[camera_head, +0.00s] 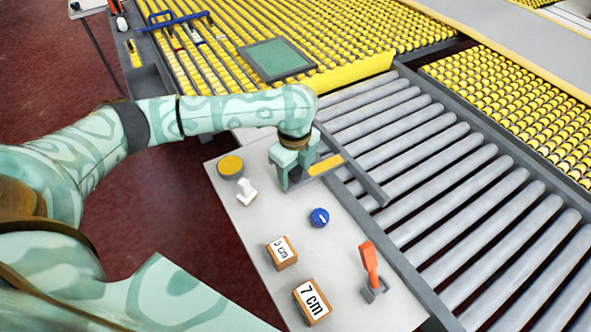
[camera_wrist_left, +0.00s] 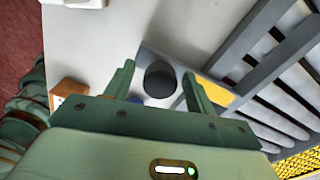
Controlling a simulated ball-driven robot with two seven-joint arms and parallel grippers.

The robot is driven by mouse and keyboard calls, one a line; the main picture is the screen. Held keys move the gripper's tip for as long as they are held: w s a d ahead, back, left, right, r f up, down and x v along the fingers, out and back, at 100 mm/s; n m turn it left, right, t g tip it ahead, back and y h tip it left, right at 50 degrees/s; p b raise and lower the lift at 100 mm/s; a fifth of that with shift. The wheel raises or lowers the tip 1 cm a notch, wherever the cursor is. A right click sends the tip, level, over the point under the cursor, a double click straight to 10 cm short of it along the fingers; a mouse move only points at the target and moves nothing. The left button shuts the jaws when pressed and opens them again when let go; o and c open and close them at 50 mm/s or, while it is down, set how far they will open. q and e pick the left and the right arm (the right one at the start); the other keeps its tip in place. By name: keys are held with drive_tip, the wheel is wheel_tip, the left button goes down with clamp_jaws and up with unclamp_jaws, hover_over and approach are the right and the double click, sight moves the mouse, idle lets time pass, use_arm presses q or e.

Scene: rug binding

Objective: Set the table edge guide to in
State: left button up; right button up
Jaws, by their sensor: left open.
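The edge guide shows in the head view as a grey bar (camera_head: 374,188) beside the rollers, with a yellow-striped plate (camera_head: 325,165) reaching onto the pale side table (camera_head: 345,290). In the left wrist view a dark round knob (camera_wrist_left: 160,77) sits on the grey plate beside the yellow stripe (camera_wrist_left: 217,93). My left gripper (camera_head: 292,184) is over the plate's near-left end, pointing down. Its open fingers show in the wrist view (camera_wrist_left: 158,70), one on each side of the knob; I cannot tell whether they touch it. The gripper hides the knob in the head view. My right gripper is not in view.
On the side table are a yellow disc (camera_head: 230,166), a white handle (camera_head: 246,192), a blue knob (camera_head: 320,217), an orange lever (camera_head: 369,263) and two labelled blocks (camera_head: 282,252) (camera_head: 312,301). Grey rollers (camera_head: 480,200) lie to the right.

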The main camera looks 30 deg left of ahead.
sight(332, 162)
use_arm(q)
clamp_jaws()
drive_tip(key=shift+w+d+r, duration=0.15)
drive_tip(key=shift+w, duration=0.05)
drive_tip(key=w+d, duration=0.1)
drive_tip(key=w+d+p, duration=0.1)
drive_tip(key=w, duration=0.2)
drive_tip(key=shift+w+d+p, duration=0.35)
drive_tip(key=shift+d, duration=0.05)
drive_tip(key=w, duration=0.1)
drive_tip(key=w+d, duration=0.1)
drive_tip(key=w, duration=0.1)
drive_tip(key=w+d+b, duration=0.1)
drive_tip(key=shift+w+d, duration=0.2)
drive_tip(key=shift+d, duration=0.05)
unclamp_jaws()
